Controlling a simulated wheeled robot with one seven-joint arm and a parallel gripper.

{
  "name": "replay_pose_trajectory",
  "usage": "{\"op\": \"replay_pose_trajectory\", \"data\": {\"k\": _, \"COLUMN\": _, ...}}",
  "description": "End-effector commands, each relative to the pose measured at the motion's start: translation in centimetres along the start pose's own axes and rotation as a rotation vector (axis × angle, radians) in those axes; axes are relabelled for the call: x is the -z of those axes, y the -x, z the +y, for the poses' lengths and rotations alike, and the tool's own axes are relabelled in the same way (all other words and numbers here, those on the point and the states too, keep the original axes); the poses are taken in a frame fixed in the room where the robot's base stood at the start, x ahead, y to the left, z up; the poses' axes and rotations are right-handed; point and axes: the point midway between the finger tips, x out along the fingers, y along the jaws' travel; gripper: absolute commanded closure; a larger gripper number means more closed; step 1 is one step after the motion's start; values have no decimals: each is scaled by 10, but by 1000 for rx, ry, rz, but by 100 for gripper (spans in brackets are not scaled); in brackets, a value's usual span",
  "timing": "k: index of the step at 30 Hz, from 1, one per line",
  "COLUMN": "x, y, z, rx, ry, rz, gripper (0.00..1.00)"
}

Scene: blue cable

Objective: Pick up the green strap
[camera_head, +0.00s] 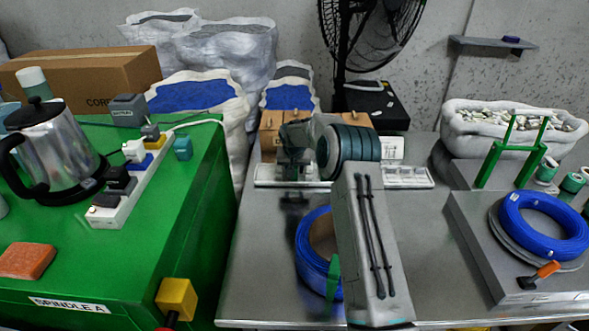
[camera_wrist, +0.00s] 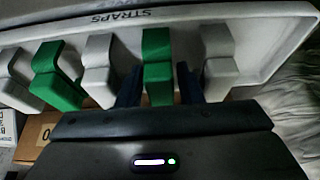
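In the wrist view, a pale rack (camera_wrist: 240,22) marked STRAPS, its lettering upside down, holds a row of folded straps. One green strap (camera_wrist: 157,66) lies between the two dark fingers of my gripper (camera_wrist: 159,88), with a grey strap on either side of it. The fingers are apart, with small gaps visible beside the green strap. Another green strap (camera_wrist: 55,77) is farther left, between grey straps (camera_wrist: 98,72). In the head view, a pale rack (camera_head: 405,178) shows on both sides of my arm, which hides its middle and my fingertips.
In the head view, a blue cable coil (camera_head: 312,262) lies beside my arm on the metal table (camera_head: 255,235). Another blue coil (camera_head: 545,228) lies at the right. A green cabinet (camera_head: 190,220) with a kettle (camera_head: 57,150) and power strip (camera_head: 130,190) stands at the left.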

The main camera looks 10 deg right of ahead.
Motion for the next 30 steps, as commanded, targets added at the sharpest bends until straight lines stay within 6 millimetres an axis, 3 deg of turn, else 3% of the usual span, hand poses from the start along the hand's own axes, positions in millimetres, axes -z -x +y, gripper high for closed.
{"op": "replay_pose_trajectory", "data": {"k": 4, "x": 0, "y": 0, "z": 0, "rx": 0, "ry": 0, "rz": 0, "gripper": 70}}
{"op": "replay_pose_trajectory", "data": {"k": 7, "x": 0, "y": 0, "z": 0, "rx": 0, "ry": 0, "rz": 0, "gripper": 98}}
{"op": "replay_pose_trajectory", "data": {"k": 8, "x": 0, "y": 0, "z": 0, "rx": 0, "ry": 0, "rz": 0, "gripper": 99}}
{"op": "replay_pose_trajectory", "data": {"k": 20, "x": 2, "y": 5, "z": 0, "rx": 1, "ry": 0, "rz": 2, "gripper": 99}}
{"op": "replay_pose_trajectory", "data": {"k": 28, "x": 16, "y": 38, "z": 0, "rx": 0, "ry": 0, "rz": 4, "gripper": 99}}
{"op": "replay_pose_trajectory", "data": {"k": 30, "x": 15, "y": 46, "z": 10, "rx": -2, "ry": -2, "rz": 1, "gripper": 99}}
